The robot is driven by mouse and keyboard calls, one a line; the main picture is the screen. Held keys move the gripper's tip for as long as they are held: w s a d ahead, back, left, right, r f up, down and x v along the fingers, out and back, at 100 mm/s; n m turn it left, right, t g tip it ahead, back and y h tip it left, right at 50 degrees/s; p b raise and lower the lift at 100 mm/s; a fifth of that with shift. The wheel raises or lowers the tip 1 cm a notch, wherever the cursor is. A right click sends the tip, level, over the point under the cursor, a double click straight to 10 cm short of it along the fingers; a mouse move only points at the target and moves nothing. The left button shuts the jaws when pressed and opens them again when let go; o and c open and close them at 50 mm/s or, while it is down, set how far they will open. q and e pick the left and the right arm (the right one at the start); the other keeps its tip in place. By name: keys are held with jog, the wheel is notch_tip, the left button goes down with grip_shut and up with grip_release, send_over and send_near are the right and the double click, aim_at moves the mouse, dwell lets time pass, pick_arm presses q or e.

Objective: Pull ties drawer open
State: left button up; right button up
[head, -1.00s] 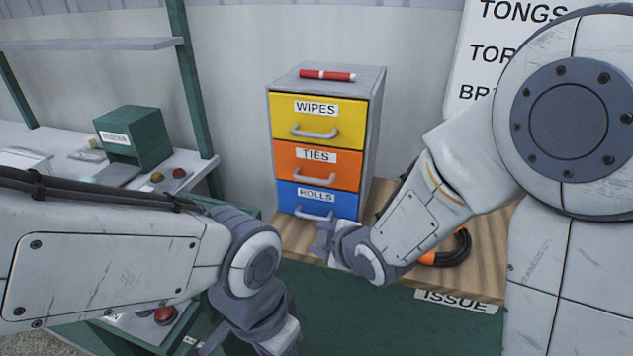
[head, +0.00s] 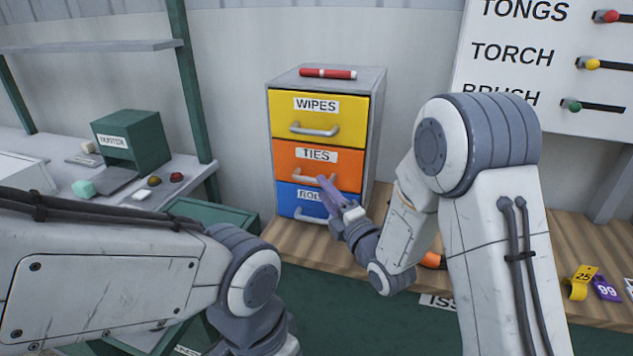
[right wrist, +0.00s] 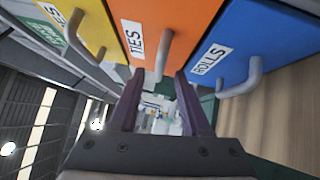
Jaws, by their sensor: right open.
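The orange TIES drawer (head: 290,163) is the middle one of the cabinet, and its face is flush with the others, so it is shut. Its grey bar handle (head: 302,176) is partly hidden behind my right gripper (head: 328,190). The drawer (right wrist: 185,18) and handle (right wrist: 163,58) also show in the right wrist view. There the right gripper's two purple fingers (right wrist: 158,82) are spread apart, with the handle just ahead of and between their tips. I see no grip on it. My left arm crosses the lower left of the head view; its gripper is not visible.
The yellow WIPES drawer (head: 345,120) is above and the blue ROLLS drawer (head: 290,200) below, both shut. A red marker-like stick (head: 328,73) lies on the cabinet top (head: 365,77). The wooden bench (head: 285,238) has free room in front. A tool board (head: 540,60) is at right.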

jog(key=shift+p+x, duration=0.45)
jog(key=shift+x, duration=1.85)
grip_shut()
